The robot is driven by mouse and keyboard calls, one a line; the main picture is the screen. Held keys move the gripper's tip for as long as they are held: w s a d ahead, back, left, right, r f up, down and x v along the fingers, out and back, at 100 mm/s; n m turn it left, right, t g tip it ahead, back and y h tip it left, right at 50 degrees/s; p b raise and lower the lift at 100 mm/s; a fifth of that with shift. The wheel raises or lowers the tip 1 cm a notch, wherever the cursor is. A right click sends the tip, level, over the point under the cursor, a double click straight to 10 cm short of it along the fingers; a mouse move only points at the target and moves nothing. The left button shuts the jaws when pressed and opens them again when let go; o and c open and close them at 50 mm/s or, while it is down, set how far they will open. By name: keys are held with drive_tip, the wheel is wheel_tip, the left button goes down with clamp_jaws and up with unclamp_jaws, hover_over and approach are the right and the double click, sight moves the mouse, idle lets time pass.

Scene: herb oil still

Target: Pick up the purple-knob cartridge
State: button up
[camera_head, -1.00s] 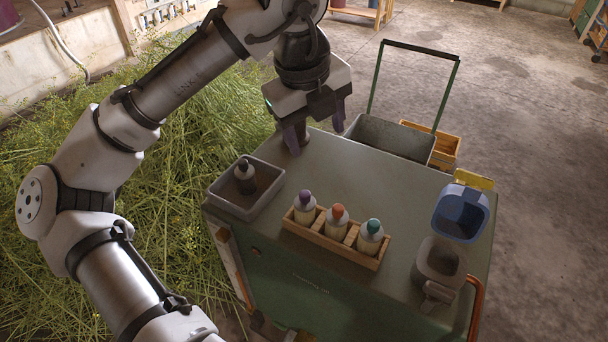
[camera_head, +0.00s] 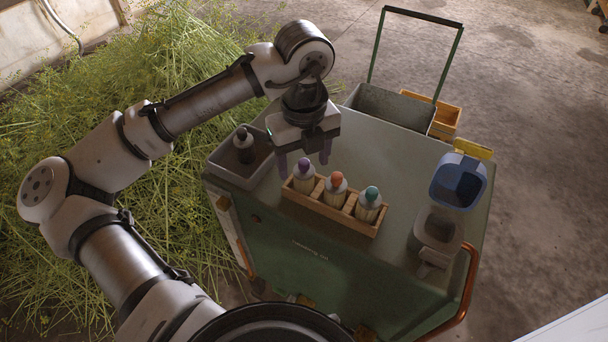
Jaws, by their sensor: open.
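The purple-knob cartridge (camera_head: 303,178) stands upright in the left slot of a wooden rack (camera_head: 331,211) on the green cart top. It has a pale body and a purple knob. An orange-knob cartridge (camera_head: 335,190) stands in the middle slot and a teal-knob cartridge (camera_head: 369,204) in the right slot. My gripper (camera_head: 304,167) points down with its two purple fingers apart and empty. In the picture the fingers appear on either side of the purple knob, with the tips close to it. I cannot tell the exact height gap.
A grey tray (camera_head: 222,172) with a dark bottle (camera_head: 243,146) stands left of the rack. The cart top (camera_head: 385,160) behind the rack is clear.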

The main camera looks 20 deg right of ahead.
drive_tip(key=shift+f, duration=1.4)
drive_tip(key=c, duration=1.1)
drive_tip(key=shift+r, duration=0.2)
wheel_tip(320, 180, up, 20)
drive_tip(key=shift+f, duration=0.15)
drive_tip(key=shift+d, duration=0.1)
